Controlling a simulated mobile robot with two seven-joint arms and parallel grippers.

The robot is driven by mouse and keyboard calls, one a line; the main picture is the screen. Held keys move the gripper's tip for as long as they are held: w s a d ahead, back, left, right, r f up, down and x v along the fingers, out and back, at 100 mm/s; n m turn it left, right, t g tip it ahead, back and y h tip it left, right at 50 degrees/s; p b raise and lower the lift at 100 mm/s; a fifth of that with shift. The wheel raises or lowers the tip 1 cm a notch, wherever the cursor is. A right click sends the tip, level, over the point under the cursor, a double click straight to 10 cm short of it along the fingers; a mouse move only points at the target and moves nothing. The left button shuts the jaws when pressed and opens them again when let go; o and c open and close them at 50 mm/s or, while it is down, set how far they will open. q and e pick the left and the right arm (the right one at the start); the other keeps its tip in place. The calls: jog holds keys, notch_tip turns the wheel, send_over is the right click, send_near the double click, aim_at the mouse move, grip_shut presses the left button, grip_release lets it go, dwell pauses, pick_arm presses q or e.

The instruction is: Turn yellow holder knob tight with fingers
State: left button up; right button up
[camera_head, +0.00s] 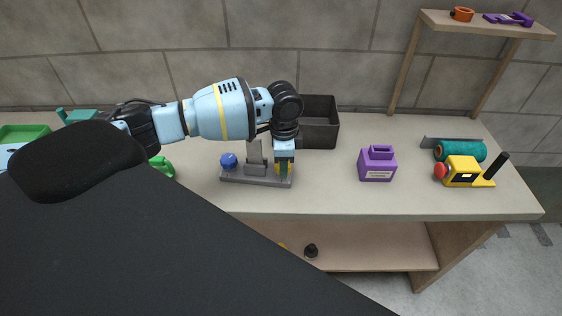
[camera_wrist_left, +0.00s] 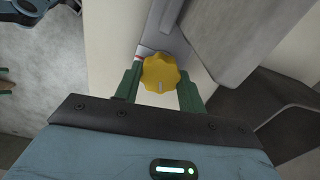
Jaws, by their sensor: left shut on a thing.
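The yellow holder knob (camera_wrist_left: 162,74) is lobed, with a small pale mark on its face. In the left wrist view it sits between the two green fingers of my left gripper (camera_wrist_left: 160,86), which is shut on it. In the head view only bits of yellow show behind my left gripper (camera_head: 284,170), which points down at the right end of a grey holder (camera_head: 240,179). The holder carries a blue knob (camera_head: 228,161) at its left end and an upright grey plate in its middle. My right gripper is not in view.
A dark bin (camera_head: 320,130) stands behind the holder. A purple block (camera_head: 377,165) stands to its right. Farther right are a yellow device (camera_head: 462,170) and a teal roll (camera_head: 466,151). A green object (camera_head: 161,166) lies left of the holder. A large dark shape covers the lower left.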

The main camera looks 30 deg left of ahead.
pick_arm(q)
jog(key=m, duration=0.6)
jog(key=shift+m, duration=0.3)
jog(key=m, duration=0.5)
jog(key=shift+m, duration=0.4)
jog(key=o, duration=1)
jog(key=shift+r, duration=3.95)
